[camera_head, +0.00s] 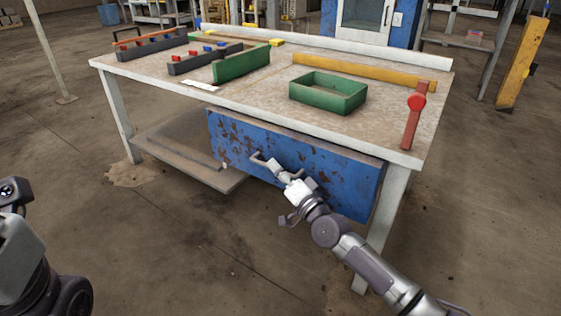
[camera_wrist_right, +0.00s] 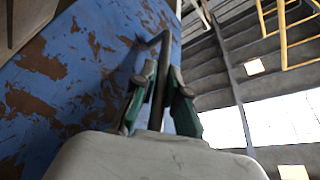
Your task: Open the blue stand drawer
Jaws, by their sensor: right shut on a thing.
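The blue stand drawer (camera_head: 325,170), with worn rusty patches, hangs under the right part of the table top. Its front also fills the left of the right wrist view (camera_wrist_right: 65,75). A bent metal handle (camera_head: 258,157) sticks out from the front; it also shows in the right wrist view (camera_wrist_right: 160,50). My right gripper (camera_head: 276,168) is at the handle, with its green-padded fingers (camera_wrist_right: 160,100) shut on the bar. I cannot tell from the head view whether the drawer stands out from the frame. Of my left arm, only part shows at the left edge; its fingers are not visible.
The worn table top (camera_head: 240,95) holds a green open box (camera_head: 328,92), a yellow bar (camera_head: 365,73), a red lever (camera_head: 413,115) and dark racks at the left. A low shelf (camera_head: 170,150) lies left of the drawer. The floor in front is clear.

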